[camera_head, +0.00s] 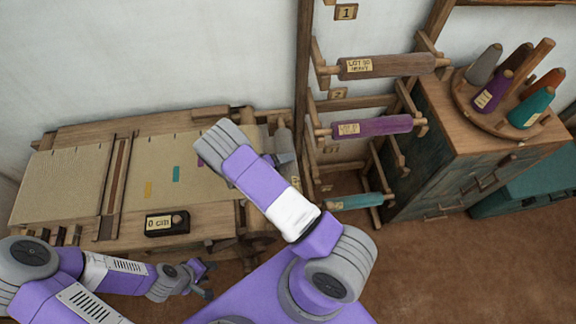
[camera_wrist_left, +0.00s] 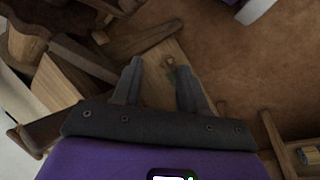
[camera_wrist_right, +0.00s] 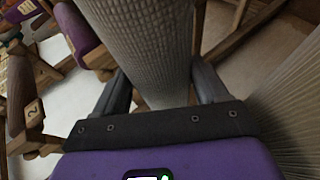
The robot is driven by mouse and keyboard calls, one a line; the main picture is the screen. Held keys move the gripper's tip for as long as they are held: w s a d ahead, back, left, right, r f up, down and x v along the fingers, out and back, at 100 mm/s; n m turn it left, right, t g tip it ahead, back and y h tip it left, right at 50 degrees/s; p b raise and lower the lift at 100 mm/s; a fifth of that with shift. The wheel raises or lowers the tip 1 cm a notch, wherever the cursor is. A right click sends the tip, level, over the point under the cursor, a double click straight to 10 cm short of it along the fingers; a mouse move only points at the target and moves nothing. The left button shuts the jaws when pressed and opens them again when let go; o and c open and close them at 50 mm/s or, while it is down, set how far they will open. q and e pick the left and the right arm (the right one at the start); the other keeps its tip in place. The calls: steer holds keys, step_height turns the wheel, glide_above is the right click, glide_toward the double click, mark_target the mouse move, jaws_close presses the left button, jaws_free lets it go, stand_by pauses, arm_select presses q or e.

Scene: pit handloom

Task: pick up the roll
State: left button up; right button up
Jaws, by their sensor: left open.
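A grey, coarse-textured roll (camera_wrist_right: 140,40) runs down the middle of the right wrist view. It appears to be the grey roll at the loom's right end (camera_head: 284,139) in the head view. My right gripper (camera_head: 284,158) is beside it there. In the right wrist view the gripper's fingers (camera_wrist_right: 160,75) are wide apart, one at each side of the roll. I cannot tell whether they press on it. My left gripper (camera_head: 208,279) is open and empty in front of the loom; its fingers (camera_wrist_left: 160,80) show apart over wooden parts and brown floor.
A wooden cabinet (camera_head: 470,165) with several yarn cones stands at right. A black "0 cm" block (camera_head: 167,223) sits on the loom's front. Brown floor is clear at lower right.

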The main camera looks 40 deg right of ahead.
steer(key=shift+r, duration=0.1)
steer(key=c, duration=1)
steer(key=shift+c, duration=0.2)
